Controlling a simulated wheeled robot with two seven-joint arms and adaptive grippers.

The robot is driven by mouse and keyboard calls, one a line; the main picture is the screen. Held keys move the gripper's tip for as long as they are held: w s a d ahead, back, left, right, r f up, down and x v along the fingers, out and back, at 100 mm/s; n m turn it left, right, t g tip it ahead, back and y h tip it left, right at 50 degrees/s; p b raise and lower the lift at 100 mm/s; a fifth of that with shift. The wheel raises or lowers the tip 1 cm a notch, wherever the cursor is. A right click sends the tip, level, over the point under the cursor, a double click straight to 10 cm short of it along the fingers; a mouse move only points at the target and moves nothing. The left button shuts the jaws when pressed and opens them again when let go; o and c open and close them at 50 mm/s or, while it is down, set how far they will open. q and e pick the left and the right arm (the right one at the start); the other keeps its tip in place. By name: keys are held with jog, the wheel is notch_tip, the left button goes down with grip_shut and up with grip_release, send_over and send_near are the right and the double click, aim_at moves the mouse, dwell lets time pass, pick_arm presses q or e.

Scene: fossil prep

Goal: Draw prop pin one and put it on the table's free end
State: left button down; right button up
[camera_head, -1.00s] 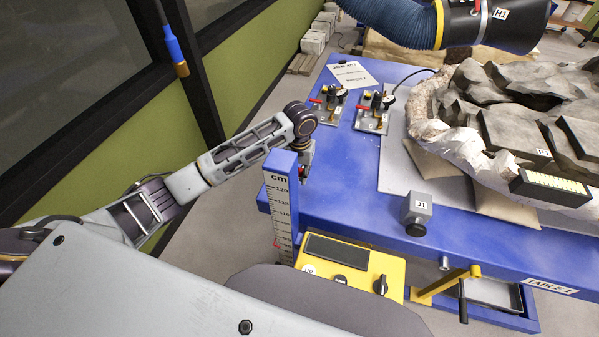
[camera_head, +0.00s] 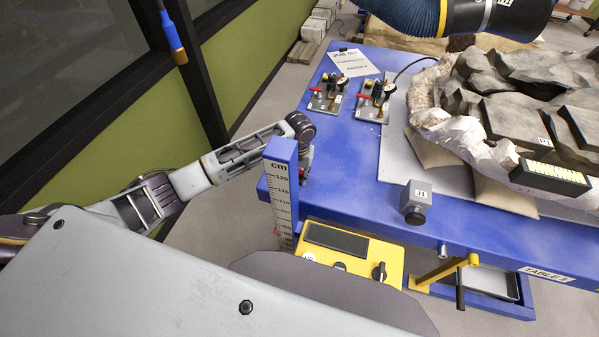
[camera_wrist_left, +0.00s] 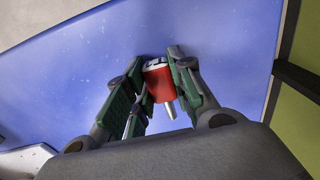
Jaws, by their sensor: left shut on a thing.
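My left gripper (camera_wrist_left: 158,98) is shut on a red prop pin (camera_wrist_left: 158,86) with a pale, marked end and a bare metal tip. I cannot read the marking clearly. Blue tabletop fills the view behind the pin; I cannot tell whether the pin touches it. In the head view my left gripper (camera_head: 304,166) is at the left end of the blue table (camera_head: 345,165), partly hidden behind the blue height post (camera_head: 281,185) with its cm scale. My right gripper is not in view.
Two gauge units with red levers, one left (camera_head: 328,95) and one right (camera_head: 374,103), stand toward the back beside a paper sheet (camera_head: 354,62). A grey J1 block (camera_head: 416,200) stands near the front edge. The jacketed fossil (camera_head: 500,110) fills the right. Bare blue surface lies between.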

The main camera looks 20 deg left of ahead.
pick_arm(q)
jog(key=c, duration=1.1)
grip_release()
jog(key=shift+c, duration=0.2)
jog(key=shift+s, duration=0.15)
jog(key=shift+s+r, duration=0.2)
jog(key=shift+s, duration=0.35)
jog(key=shift+s+r, duration=0.4)
jog(key=shift+s, duration=0.55)
jog(key=shift+s+r, duration=0.4)
jog(key=shift+s, duration=0.55)
jog(key=shift+s+r, duration=0.4)
jog(key=shift+s, duration=0.55)
jog(key=shift+a, duration=0.1)
